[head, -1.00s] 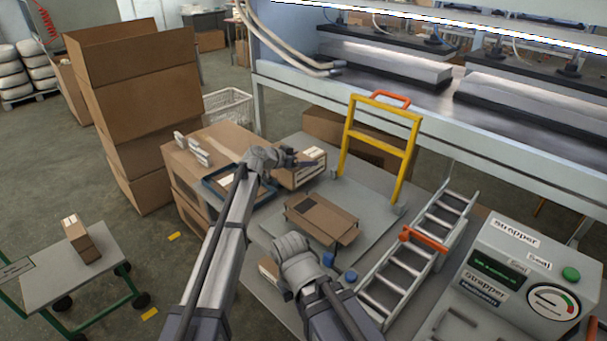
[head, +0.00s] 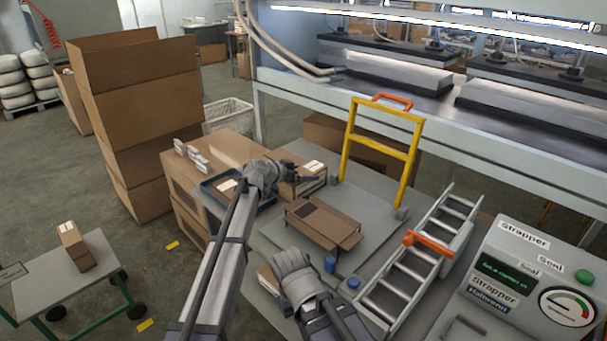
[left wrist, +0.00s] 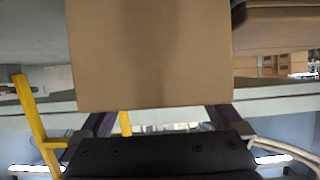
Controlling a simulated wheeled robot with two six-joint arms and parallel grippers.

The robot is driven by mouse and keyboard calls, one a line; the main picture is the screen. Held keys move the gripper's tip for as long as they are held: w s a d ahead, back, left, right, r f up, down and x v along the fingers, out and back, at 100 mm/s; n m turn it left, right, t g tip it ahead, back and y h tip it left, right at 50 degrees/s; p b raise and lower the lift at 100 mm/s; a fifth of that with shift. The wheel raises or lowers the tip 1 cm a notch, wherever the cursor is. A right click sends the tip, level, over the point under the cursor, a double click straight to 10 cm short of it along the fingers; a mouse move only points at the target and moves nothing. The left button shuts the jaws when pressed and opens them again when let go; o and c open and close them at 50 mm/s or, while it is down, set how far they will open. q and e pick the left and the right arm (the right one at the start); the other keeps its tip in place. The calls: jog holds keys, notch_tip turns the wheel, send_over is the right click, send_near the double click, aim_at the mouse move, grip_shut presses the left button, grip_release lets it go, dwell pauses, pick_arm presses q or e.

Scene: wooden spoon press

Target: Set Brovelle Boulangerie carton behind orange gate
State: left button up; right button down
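A brown carton with a white label (head: 308,178) is at the fingers of my left gripper (head: 296,177), over the far left of the grey table plate. In the left wrist view the carton's plain brown face (left wrist: 150,55) fills the middle and overlaps both fingers, which appear shut on it. Its lettering is too small to read. An orange gate (head: 428,241) spans the roller track (head: 401,272) at right. My right gripper (head: 294,272) is near the front of the table; its fingers are hidden.
A yellow frame with an orange handle (head: 349,140) stands behind the plate. A strapper machine (head: 530,275) stands at right. Another small carton (head: 74,246) sits on a cart at left.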

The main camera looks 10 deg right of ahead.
pick_arm(q)
jog(key=shift+s+a+r+p, duration=0.2)
jog(key=shift+r+p, duration=0.15)
jog(key=shift+p, duration=0.05)
jog(key=p+v, duration=0.4)
jog(key=v, duration=0.7)
jog(key=shift+a+p, duration=0.15)
jog(key=shift+p, duration=0.25)
jog(key=shift+s+a, duration=0.1)
jog(key=shift+s, duration=0.05)
